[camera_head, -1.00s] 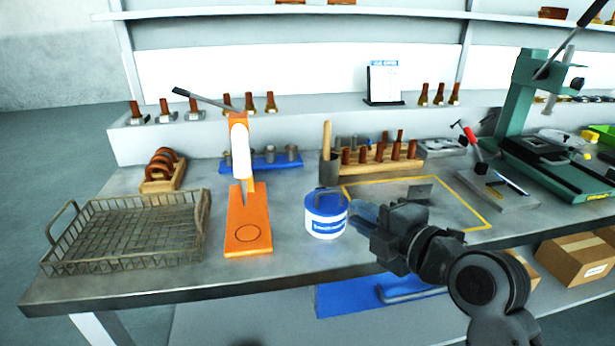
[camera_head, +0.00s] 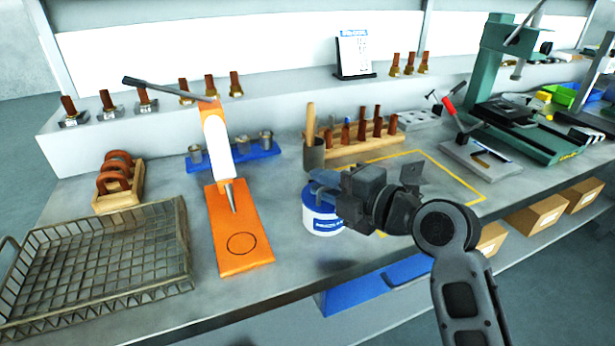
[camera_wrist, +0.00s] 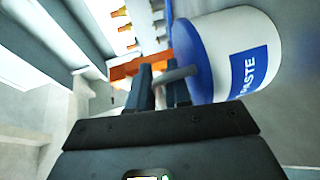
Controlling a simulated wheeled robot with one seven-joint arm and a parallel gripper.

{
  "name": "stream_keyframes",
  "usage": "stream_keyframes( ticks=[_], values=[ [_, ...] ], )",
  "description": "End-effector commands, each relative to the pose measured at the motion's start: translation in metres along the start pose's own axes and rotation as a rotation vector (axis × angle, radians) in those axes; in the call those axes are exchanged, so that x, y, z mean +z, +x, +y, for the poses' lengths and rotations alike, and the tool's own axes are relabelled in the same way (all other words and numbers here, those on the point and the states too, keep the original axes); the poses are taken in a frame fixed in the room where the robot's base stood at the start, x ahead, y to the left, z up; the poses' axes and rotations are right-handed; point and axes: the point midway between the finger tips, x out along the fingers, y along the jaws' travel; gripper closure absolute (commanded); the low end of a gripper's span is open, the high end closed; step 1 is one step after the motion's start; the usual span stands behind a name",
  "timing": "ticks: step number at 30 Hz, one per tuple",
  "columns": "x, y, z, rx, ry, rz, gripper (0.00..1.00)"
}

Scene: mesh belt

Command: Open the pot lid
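The pot (camera_head: 322,222) is a white tub with a blue label, upright on the bench, right of the orange press. It also shows at the upper right of the wrist view (camera_wrist: 262,50), where its label reads "PASTE". Its blue lid (camera_wrist: 190,60) sits on the tub and carries a grey loop handle (camera_wrist: 175,76). My gripper (camera_wrist: 160,95) is at this handle, its two fingers on either side of the grey bar. Whether both fingers press on it cannot be told. In the head view my gripper (camera_head: 335,187) covers much of the lid.
The orange press (camera_head: 236,225) stands close left of the pot, with a wire basket (camera_head: 185,255) farther left. A wooden rack with copper pieces (camera_head: 350,148) and a cup (camera_head: 314,155) stand behind. The green press (camera_head: 495,75) is at the right. Bench front is clear.

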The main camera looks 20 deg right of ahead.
Motion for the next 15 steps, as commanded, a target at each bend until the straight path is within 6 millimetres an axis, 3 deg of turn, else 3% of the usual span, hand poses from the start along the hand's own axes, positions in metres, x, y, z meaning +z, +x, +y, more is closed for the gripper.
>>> stream_keyframes(
  ticks=[10, 15],
  values=[
    [0.0012, -0.0008, -0.0007, 0.000, 0.000, 0.000, 0.82],
    [0.0010, -0.0007, -0.0007, 0.000, 0.001, 0.000, 0.99]
  ],
)
